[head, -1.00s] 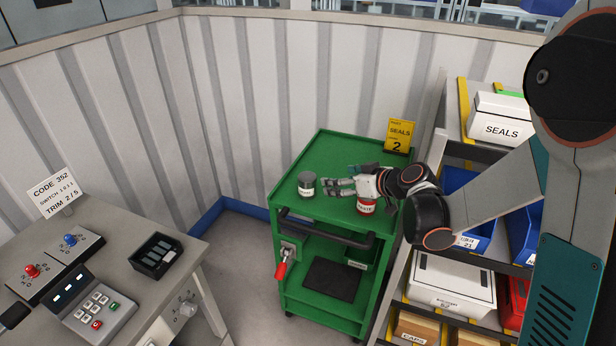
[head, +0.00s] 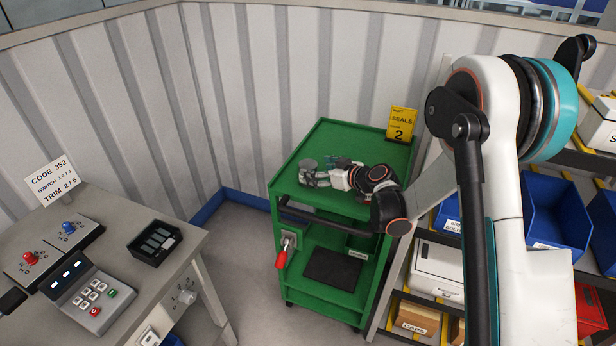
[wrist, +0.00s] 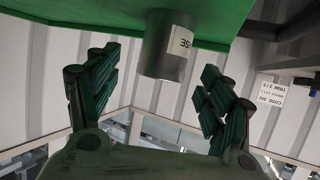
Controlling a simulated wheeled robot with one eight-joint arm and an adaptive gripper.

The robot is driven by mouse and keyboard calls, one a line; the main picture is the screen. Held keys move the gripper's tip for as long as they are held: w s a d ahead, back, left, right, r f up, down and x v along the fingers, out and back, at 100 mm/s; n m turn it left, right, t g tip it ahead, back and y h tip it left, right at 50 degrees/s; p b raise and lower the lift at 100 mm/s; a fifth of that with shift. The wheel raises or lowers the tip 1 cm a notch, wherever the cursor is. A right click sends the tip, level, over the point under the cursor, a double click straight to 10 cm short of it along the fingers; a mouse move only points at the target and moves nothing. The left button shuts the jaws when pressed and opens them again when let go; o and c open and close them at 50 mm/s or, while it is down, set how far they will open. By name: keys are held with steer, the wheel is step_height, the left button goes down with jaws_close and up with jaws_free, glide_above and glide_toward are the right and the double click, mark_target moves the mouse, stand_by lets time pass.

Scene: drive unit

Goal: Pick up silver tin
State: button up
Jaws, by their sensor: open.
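The silver tin (head: 308,166) stands upright near the left edge of the green cart's top in the head view. My gripper (head: 326,172) reaches in from the right, low over the cart top, with its fingers close to the tin. In the wrist view the tin (wrist: 160,48) shows upside down, with part of a white label, in line with the gap between my spread fingers. My gripper is open and empty. I cannot tell whether a finger touches the tin.
The green cart (head: 330,140) carries a yellow "SEALS 2" sign (head: 401,123) at its back right. A shelf with blue bins (head: 556,212) stands to the right. A grey control desk (head: 120,215) is at the left. Floor shows between desk and cart.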

mark_target(308, 169)
steer(key=b+x, duration=0.2)
steer(key=x, duration=0.3)
steer(key=shift+w+a+f, duration=0.1)
steer(key=shift+a+f, duration=0.2)
steer(key=shift+r, duration=0.1)
steer(key=shift+c, duration=0.4)
steer(key=c, duration=1.2)
